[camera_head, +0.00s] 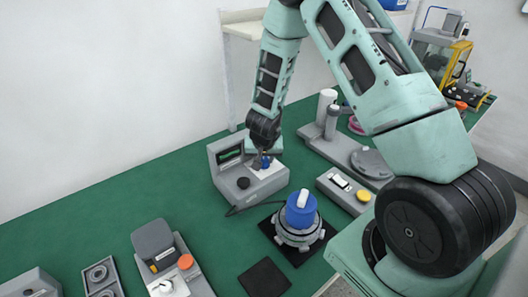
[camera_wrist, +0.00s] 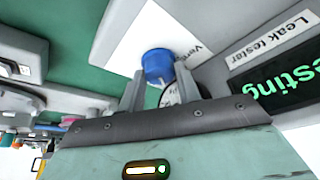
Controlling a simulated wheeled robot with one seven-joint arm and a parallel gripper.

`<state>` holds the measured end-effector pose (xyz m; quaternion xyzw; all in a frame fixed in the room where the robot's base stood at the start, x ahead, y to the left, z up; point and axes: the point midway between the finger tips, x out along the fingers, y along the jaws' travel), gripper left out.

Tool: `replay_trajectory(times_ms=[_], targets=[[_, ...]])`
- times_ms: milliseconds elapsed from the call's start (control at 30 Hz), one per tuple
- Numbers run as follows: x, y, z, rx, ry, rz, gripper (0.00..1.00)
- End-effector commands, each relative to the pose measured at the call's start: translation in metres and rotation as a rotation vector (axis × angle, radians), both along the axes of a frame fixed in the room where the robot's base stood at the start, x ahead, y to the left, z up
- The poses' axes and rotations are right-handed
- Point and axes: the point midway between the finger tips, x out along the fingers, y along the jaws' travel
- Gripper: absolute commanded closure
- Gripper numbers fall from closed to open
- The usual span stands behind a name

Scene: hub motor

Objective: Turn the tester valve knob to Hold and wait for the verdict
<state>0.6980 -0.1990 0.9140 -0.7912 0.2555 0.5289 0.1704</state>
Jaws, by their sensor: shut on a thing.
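The grey leak tester (camera_head: 225,177) stands on the green bench, with a dark screen (camera_head: 229,155) and a black round button (camera_head: 243,183) on its front. In the wrist view the screen (camera_wrist: 285,85) shows green text, cut off at the edge, ending in "esting". A round dial behind one finger is partly hidden, so the setting cannot be read.
A grey hub motor (camera_head: 298,238) with a blue cap (camera_head: 300,212) stands on a black mat, with a dark hose leading to the tester. A grey box with a yellow button (camera_head: 363,196) is to its right. An empty black mat (camera_head: 264,278) lies in front.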

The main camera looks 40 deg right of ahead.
Motion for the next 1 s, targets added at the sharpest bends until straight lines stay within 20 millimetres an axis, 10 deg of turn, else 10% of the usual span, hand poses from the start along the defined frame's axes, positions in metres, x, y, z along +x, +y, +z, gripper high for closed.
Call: replay_trajectory(times_ms=[633,667,733,1000], targets=[[0.0000,0.0000,-0.0003,0.000,0.000,-0.065,0.89],[0.0000,0.0000,-0.0003,0.000,0.000,-0.064,0.64],[0.0000,0.0000,-0.0003,0.000,0.000,-0.064,0.45],[0.0001,0.0003,0.0001,0.000,0.000,-0.063,0.45]])
